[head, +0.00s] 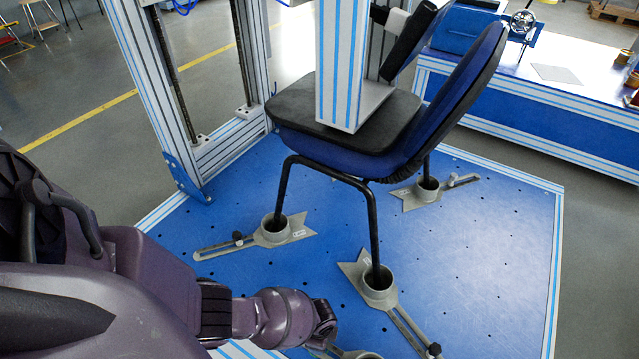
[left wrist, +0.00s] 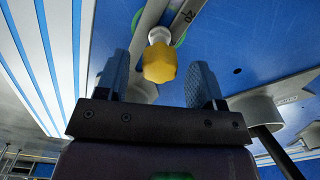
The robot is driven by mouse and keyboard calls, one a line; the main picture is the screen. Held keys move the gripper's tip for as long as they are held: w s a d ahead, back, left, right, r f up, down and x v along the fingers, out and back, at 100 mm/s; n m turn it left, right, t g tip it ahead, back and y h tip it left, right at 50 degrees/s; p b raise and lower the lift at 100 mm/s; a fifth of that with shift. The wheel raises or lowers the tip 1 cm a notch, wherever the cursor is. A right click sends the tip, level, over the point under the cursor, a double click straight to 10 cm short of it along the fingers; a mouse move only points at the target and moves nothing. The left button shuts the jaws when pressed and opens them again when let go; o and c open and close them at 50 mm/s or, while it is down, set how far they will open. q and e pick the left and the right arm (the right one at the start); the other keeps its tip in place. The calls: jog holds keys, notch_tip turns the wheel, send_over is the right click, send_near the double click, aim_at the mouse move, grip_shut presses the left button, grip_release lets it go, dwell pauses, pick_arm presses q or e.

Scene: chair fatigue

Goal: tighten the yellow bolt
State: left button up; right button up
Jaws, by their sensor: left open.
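The yellow bolt (left wrist: 159,62) has a faceted head on a pale round neck. It sits on a grey slotted bracket (left wrist: 182,18) with a green ring behind the neck. My left gripper (left wrist: 159,70) is open, with one finger on each side of the bolt head and visible gaps between. I cannot tell how deep the head lies between the fingers. In the head view my left arm reaches in from the left to the bottom middle; its fingers and the yellow bolt cannot be made out there. My right gripper is in neither view.
A blue chair (head: 350,140) stands on a blue perforated platform (head: 480,240). Its legs rest in grey cup brackets (head: 381,285). A white-and-blue column (head: 342,65) presses on the seat. A frame post (head: 150,90) rises behind. In the wrist view a grey cup (left wrist: 258,108) stands right of the gripper.

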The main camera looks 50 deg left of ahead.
pick_arm(q)
jog(key=n, duration=0.3)
jog(key=shift+n, duration=0.6)
jog(key=n, duration=0.4)
jog(key=shift+p, duration=0.4)
jog(key=shift+c, duration=0.3)
